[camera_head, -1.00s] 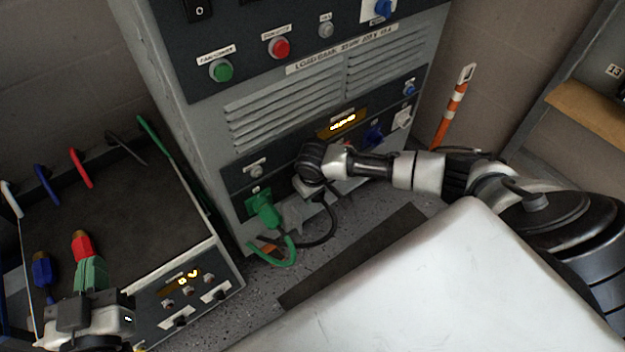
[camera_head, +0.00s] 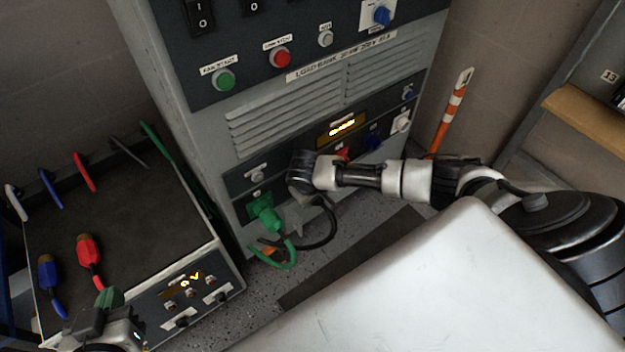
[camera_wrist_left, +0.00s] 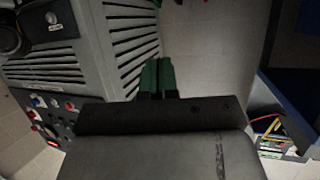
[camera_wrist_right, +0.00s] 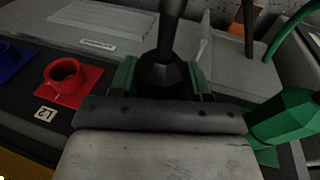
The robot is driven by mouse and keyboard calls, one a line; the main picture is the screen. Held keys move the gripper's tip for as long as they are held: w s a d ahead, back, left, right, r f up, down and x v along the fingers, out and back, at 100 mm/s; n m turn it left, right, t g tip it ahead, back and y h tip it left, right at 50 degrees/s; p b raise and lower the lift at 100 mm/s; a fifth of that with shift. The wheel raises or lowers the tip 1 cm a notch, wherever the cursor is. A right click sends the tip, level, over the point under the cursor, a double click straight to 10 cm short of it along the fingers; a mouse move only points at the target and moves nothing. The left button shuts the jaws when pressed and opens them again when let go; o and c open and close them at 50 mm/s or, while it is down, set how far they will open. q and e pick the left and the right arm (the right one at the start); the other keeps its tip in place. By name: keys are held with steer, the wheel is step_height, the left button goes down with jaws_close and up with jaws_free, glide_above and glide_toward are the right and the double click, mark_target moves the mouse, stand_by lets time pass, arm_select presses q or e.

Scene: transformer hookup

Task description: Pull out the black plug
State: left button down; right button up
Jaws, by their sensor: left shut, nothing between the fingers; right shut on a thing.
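The black plug (camera_wrist_right: 163,76) sits between the green fingers of my right gripper (camera_wrist_right: 163,80) in the right wrist view, with its dark cable running away from it. In the head view my right gripper (camera_head: 300,190) is at the lower panel of the load bank, right of the green plug, and hides most of the black plug. I cannot tell how far the plug sits in its socket. My left gripper (camera_head: 110,298) is at the lower left over the front of the grey unit. Its green fingers are shut and empty in the left wrist view (camera_wrist_left: 157,76).
The green plug (camera_head: 264,210) is beside my right gripper; it also shows in the right wrist view (camera_wrist_right: 290,118). An empty red socket (camera_wrist_right: 70,80) is on the other side. Red (camera_head: 88,256) and blue (camera_head: 47,274) plugs lie on the grey unit (camera_head: 140,230).

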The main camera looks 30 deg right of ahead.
steer(key=shift+h+p, duration=0.45)
steer(key=shift+h, duration=0.05)
steer(key=shift+h+p, duration=0.35)
steer(key=shift+h, duration=0.25)
steer(key=o, duration=0.4)
steer(key=c, duration=0.4)
arm_select(q)
steer(key=s+f+g, duration=0.1)
steer(key=s+a+f+g, duration=0.1)
steer(key=g, duration=0.1)
steer(key=s+f+g+y, duration=0.1)
steer(key=s, duration=0.1)
steer(key=shift+a+f, duration=0.4)
arm_select(e)
steer(key=shift+c, duration=0.2)
arm_select(q)
steer(key=shift+s+g, duration=0.1)
steer(key=shift+g, duration=0.2)
steer(key=shift+s+a+f+g+y, duration=0.15)
steer(key=shift+s+f+g, duration=0.1)
steer(key=shift+s, duration=0.1)
steer(key=shift+s+a+f+g+y, duration=0.1)
steer(key=shift+s+f+g+y, duration=0.05)
steer(key=shift+s+g, duration=0.15)
arm_select(e)
steer(key=shift+s, duration=0.25)
